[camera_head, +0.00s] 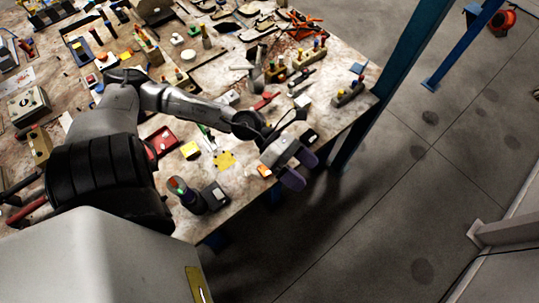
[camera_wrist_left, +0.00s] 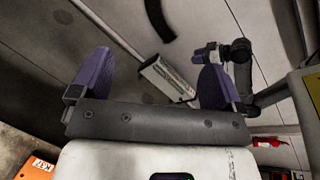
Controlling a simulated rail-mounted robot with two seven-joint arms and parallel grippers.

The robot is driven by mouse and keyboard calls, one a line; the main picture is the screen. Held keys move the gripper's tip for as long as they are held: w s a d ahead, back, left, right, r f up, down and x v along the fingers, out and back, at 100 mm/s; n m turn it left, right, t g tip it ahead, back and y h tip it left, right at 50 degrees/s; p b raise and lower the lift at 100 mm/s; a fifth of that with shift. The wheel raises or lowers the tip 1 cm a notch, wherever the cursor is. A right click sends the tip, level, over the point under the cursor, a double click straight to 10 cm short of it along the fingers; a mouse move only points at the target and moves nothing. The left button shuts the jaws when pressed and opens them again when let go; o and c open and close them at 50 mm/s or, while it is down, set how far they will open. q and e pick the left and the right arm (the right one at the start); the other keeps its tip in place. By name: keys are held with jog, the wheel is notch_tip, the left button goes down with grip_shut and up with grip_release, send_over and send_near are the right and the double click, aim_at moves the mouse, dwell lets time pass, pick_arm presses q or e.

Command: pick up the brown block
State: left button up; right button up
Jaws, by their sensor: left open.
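My left gripper (camera_head: 301,169) hangs just past the near right edge of the workbench (camera_head: 222,222) in the head view, with its purple fingers over the floor. In the left wrist view the same gripper (camera_wrist_left: 156,68) has its two purple fingers wide apart with nothing held between them. I cannot pick out the brown block with certainty in either view. The bench is crowded with small things, and my left arm hides part of it.
A blue post (camera_head: 385,75) stands beside the bench's right edge. The grey floor to the right is mostly open.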

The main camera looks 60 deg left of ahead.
pick_arm(q)
jog(key=s+a+f+m+g+y+b, duration=0.3)
jog(key=a+f+m+g+y+b, duration=0.5)
jog(key=a+f+y, duration=0.6)
jog(key=f, duration=0.2)
jog(key=a+f+m+t+h, duration=0.1)
jog(key=f, duration=0.2)
jog(key=a+f+h, duration=0.1)
jog(key=f, duration=0.1)
jog(key=shift+f, duration=0.25)
jog(key=shift+w+d+f, duration=0.15)
jog(key=shift+d+f, duration=0.05)
jog(key=shift+f, duration=0.75)
jog(key=shift+w+d+f, duration=0.1)
jog(key=shift+d+f, duration=0.05)
jog(key=shift+f, duration=0.95)
jog(key=shift+w+d+f, duration=0.1)
jog(key=shift+d+f, duration=0.05)
jog(key=shift+f, duration=0.9)
pick_arm(e)
notch_tip(320, 180, down, 10)
jog(key=shift+d+f, duration=0.15)
jog(key=shift+s, duration=0.1)
pick_arm(q)
jog(key=c, duration=1.5)
jog(key=shift+c, duration=0.2)
jog(key=shift+r, duration=0.15)
